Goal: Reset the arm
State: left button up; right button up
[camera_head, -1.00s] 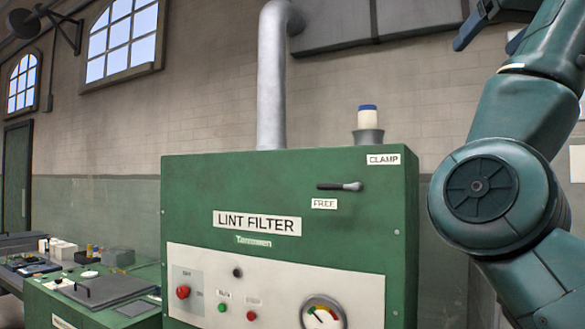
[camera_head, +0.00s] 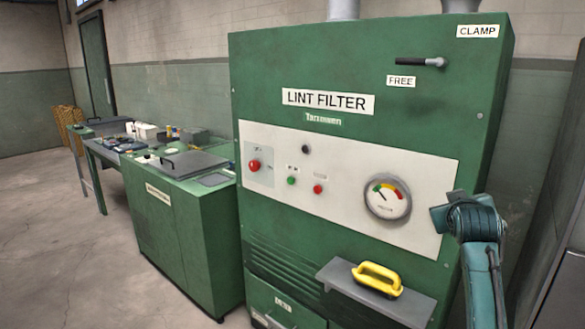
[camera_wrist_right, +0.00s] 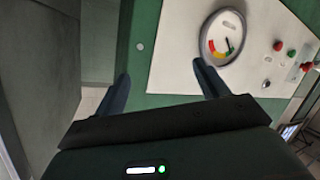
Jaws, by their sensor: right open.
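My right arm (camera_head: 482,262) rises from the bottom right of the head view, in front of the right side of the green lint filter cabinet (camera_head: 370,68). In the right wrist view my right gripper (camera_wrist_right: 164,84) is open, its two dark fingers apart with nothing between them. Behind the fingers are the cabinet's green front, its white panel and its gauge, which also shows in the head view (camera_head: 387,198). I cannot tell the distance from the fingers to the cabinet. My left gripper is not in view.
A shelf (camera_head: 365,290) with a yellow handle (camera_head: 378,279) juts from the cabinet's lower front. A black lever (camera_head: 422,62) sits between the FREE and CLAMP labels. A lower green cabinet (camera_head: 185,235) stands to the left. The floor at left is open.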

jog(key=s+a+f+n+y, duration=0.15)
jog(key=s+a+f, duration=0.3)
jog(key=f, duration=0.45)
jog(key=s+a+f+g+y, duration=0.1)
jog(key=s+a+f+y, duration=0.15)
jog(key=s+f, duration=0.4)
jog(key=s+a+f+n+y, duration=0.1)
jog(key=s+a+f, duration=0.25)
jog(key=f, duration=0.75)
jog(key=s+a+f+g+y, duration=0.1)
jog(key=s+a+f, duration=0.3)
jog(key=s, duration=0.6)
jog(key=s+a+f+g+y, duration=0.1)
jog(key=s+a+f+y, duration=0.2)
jog(key=s, duration=0.7)
jog(key=a+f, duration=0.2)
jog(key=a, duration=0.1)
jog(key=shift+s+a+f, duration=0.15)
jog(key=shift+s, duration=0.25)
jog(key=shift+c, duration=0.3)
